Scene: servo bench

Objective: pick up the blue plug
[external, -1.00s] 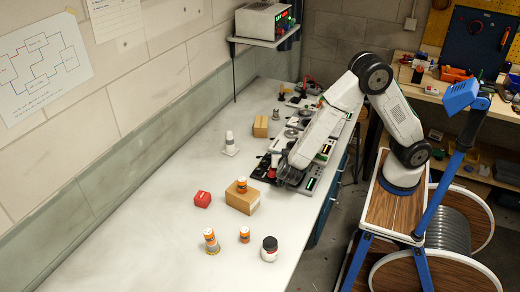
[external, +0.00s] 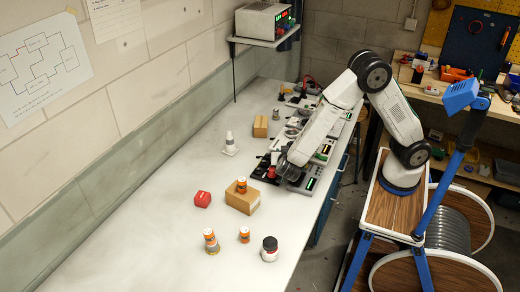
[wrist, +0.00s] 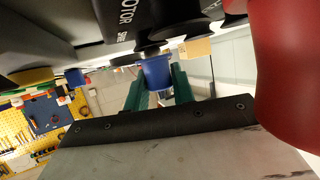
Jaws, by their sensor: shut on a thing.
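The blue plug (wrist: 157,73) shows in the middle of the wrist view, under a dark part with white lettering. My gripper (wrist: 158,88) shows there as two green fingers, one on each side of the plug, and it is shut on the plug. I cannot tell whether the plug is clear of the dark part. In the external view my gripper (external: 286,172) is low over the near end of the row of bench units; the plug is hidden there.
A red knob (external: 271,172) is close to my gripper and fills the right of the wrist view. Another blue piece (wrist: 75,77) is at the left. A cardboard box (external: 242,202) with an orange-and-white bottle on top stands nearby. The bench's near left is mostly clear.

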